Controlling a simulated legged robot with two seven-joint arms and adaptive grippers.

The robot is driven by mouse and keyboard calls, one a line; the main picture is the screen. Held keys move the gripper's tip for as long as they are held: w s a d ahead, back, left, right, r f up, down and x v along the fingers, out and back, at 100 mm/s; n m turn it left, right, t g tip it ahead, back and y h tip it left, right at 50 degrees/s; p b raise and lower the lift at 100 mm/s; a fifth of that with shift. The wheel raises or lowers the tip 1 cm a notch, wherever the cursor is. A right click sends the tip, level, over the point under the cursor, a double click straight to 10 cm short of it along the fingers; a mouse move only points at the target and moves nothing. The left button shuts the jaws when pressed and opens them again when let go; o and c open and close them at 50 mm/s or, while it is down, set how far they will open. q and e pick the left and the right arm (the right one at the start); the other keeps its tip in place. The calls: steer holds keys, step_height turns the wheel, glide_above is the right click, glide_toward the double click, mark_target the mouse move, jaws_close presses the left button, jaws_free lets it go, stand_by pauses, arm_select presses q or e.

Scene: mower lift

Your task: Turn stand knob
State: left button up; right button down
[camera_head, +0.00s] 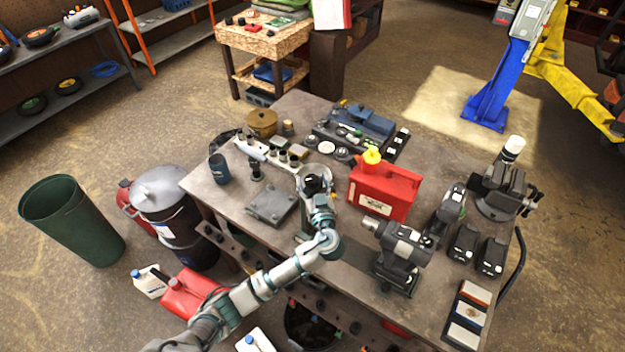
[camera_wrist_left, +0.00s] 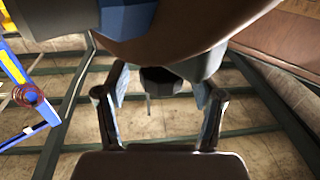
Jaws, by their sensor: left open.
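My left gripper (camera_head: 314,184) is over the middle of the workbench (camera_head: 235,200), with its arm coming in from the lower left. In the left wrist view the two fingers of my left gripper (camera_wrist_left: 158,105) are open and apart. A dark rounded knob-like part (camera_wrist_left: 160,80) shows between them, under a larger dark curved body (camera_wrist_left: 180,35). I cannot tell whether the fingers touch it. In the head view my gripper hides most of what is there; a pale round part (camera_head: 313,170) shows around it. My right gripper is not in view.
A red fuel can (camera_head: 383,190) stands close to the right of my gripper. A flat grey metal plate (camera_head: 270,203) lies to its left. A grey and black power tool (camera_head: 398,248) and a vise (camera_head: 502,188) stand further right.

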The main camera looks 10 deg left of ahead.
arm_select(q)
steer(key=v, duration=1.1)
steer(key=shift+s, duration=0.1)
